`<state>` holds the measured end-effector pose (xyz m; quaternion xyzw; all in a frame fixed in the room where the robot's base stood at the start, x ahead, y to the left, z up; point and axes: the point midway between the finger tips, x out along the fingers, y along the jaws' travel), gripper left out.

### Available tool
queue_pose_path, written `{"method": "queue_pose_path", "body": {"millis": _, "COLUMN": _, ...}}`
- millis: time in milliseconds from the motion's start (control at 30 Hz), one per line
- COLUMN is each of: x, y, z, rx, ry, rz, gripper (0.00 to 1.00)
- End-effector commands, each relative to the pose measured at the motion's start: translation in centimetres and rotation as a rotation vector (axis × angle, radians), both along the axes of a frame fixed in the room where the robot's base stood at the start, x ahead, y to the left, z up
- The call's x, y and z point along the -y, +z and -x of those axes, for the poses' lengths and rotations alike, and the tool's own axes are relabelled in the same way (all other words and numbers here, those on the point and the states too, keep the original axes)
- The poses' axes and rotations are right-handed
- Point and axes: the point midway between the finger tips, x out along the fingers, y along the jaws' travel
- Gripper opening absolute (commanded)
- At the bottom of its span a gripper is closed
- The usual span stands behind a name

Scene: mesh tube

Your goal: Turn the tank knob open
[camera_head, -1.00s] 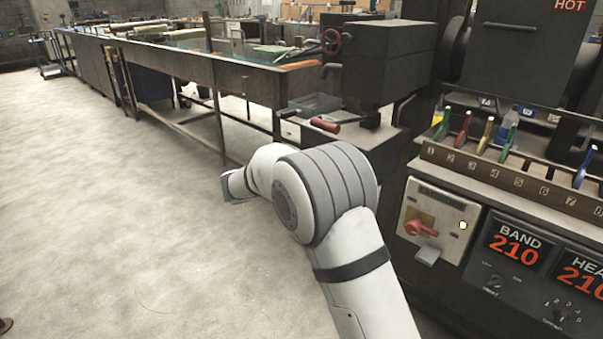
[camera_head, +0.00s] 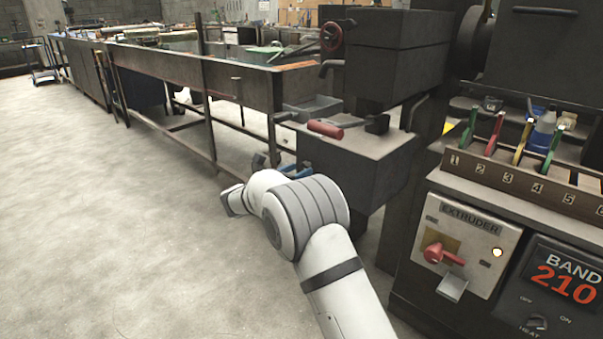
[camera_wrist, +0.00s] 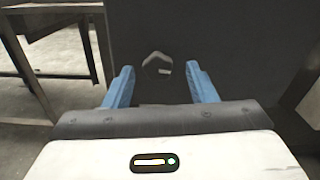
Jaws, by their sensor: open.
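A dark red round handwheel (camera_head: 331,36) sits on the side of the dark box above the long metal tank (camera_head: 240,83). I cannot tell for sure whether this is the tank knob. My gripper (camera_head: 277,166) is low in front of the lower grey box, well below the handwheel, and its wrist is partly hidden by my arm. In the wrist view my gripper (camera_wrist: 160,73) has its two blue fingers apart with nothing held. Beyond them is a dark flat panel (camera_wrist: 220,40) with a small pale angular shape (camera_wrist: 157,64) between the fingertips. The handwheel does not show in the wrist view.
A red-handled lever (camera_head: 325,129) lies on the lower grey box (camera_head: 345,160). At right stands the extruder panel (camera_head: 463,245) with a red switch (camera_head: 445,255), below several coloured levers. Table legs stand behind my gripper. The concrete floor (camera_head: 100,220) at left is open.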

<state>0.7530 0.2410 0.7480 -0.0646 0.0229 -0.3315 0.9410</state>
Motion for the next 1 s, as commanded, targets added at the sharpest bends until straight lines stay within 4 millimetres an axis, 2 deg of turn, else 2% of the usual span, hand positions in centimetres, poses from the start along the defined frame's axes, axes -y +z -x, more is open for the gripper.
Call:
{"method": "queue_pose_path", "body": {"millis": 200, "x": 0.66, "y": -0.10, "z": -1.33, "rx": 0.000, "ry": 0.008, "rz": 0.000, "gripper": 0.52}}
{"method": "queue_pose_path", "body": {"millis": 467, "x": 0.55, "y": 0.01, "z": -1.41, "rx": -0.001, "ry": 0.012, "rz": 0.000, "gripper": 0.52}}
{"method": "queue_pose_path", "body": {"millis": 1000, "x": 0.48, "y": -0.01, "z": -1.36, "rx": -0.001, "ry": 0.012, "rz": 0.000, "gripper": 0.09}}
